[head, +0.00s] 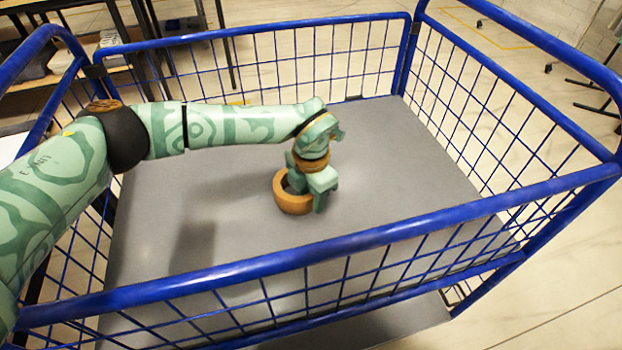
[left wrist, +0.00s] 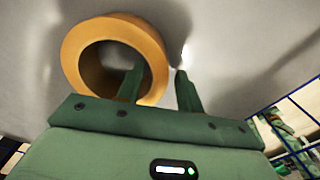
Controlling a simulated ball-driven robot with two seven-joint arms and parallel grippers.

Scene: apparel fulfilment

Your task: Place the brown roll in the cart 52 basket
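The brown roll (head: 294,204) is a short, wide orange-brown ring. It appears to rest on the grey floor (head: 400,215) of the blue wire-sided cart; its underside contact is hard to see. It also shows in the left wrist view (left wrist: 152,50). My left gripper (head: 312,196) is down at the roll. In the left wrist view its two fingers (left wrist: 160,82) stand apart, one at the ring's hole and one outside, with the ring wall between them and a gap by the outer finger. My right gripper is out of view. No cart number is readable.
Blue rails and mesh sides surround the cart floor, with the near top rail (head: 330,250) crossing in front. My left arm reaches in over the left side. The grey floor is otherwise empty. A shelf or table with items stands behind at the upper left.

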